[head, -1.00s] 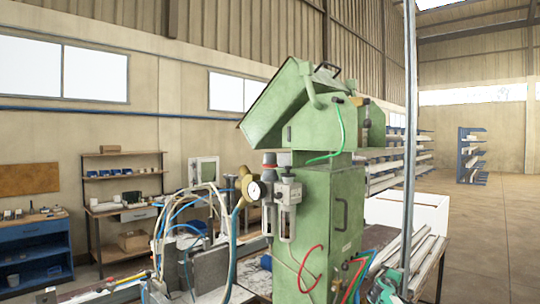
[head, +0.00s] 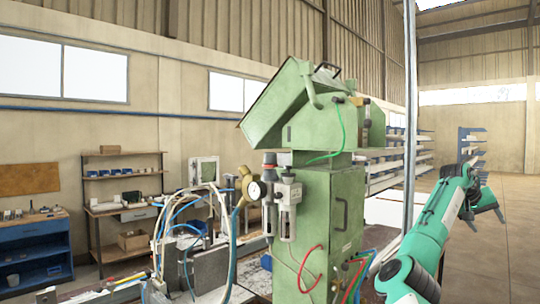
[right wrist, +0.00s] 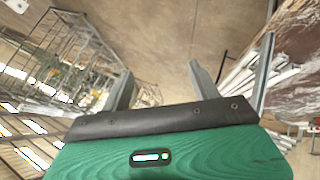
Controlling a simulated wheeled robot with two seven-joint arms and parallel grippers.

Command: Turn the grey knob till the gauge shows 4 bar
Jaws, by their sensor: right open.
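The grey knob (head: 269,159) sits upright above a reddish band on top of the air unit, at the left side of the green machine. The round gauge (head: 254,190) has a pale face and a brass-coloured rim, just below and left of the knob. Its needle is too small to read. My right gripper (head: 486,208) is far to the right of the knob, raised and touching nothing. In the right wrist view its grey fingers (right wrist: 195,70) stand apart with nothing between them. My left gripper is not in view.
The green machine (head: 330,215) stands between my right arm and the knob. A grey post (head: 409,120) rises right of it. Blue and white hoses (head: 185,235) bunch left of the gauge. Racks (head: 470,150) stand at the back right, with open floor around them.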

